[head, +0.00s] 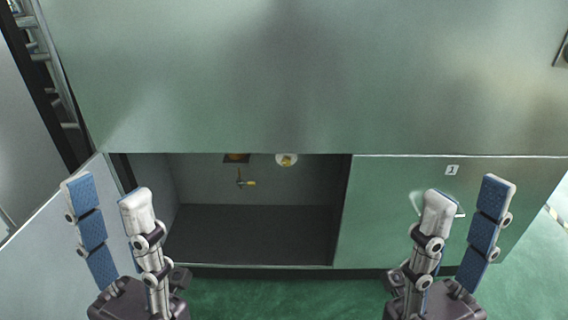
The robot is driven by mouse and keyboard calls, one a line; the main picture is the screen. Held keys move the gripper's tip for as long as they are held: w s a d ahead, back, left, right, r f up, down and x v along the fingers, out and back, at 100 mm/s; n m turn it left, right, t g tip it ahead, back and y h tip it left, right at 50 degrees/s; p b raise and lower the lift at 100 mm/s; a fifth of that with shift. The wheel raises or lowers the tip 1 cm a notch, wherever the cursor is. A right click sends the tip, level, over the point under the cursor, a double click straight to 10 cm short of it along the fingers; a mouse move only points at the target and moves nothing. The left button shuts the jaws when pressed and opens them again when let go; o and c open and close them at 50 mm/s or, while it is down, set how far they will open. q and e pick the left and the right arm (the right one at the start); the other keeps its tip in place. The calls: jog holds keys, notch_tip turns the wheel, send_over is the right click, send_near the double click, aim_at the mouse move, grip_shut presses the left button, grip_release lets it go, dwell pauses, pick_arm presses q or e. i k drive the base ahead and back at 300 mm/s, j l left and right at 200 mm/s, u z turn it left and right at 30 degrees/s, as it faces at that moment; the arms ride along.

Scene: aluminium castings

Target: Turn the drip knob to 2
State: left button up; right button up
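Inside an open cabinet compartment, a white round dial with a yellow centre (287,159) sits high on the back wall, partly cut off by the upper edge. It may be the drip knob; its markings are too small to read. My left gripper (108,194) is open and empty, in front of the compartment's left side and the open door. My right gripper (467,198) is open and empty, in front of the closed right door. Both are apart from the dial.
The left door (50,235) stands open. The right door (385,205) is closed, with a handle and a small number label (452,170). A broad metal panel (300,80) overhangs the compartment.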

aim_at(286, 161)
jog(key=i+u, duration=0.15)
jog(key=u, duration=0.2)
jog(key=i+u, duration=0.15)
jog(key=u, duration=0.2)
jog(key=i+l+u, duration=0.15)
jog(key=u, duration=0.2)
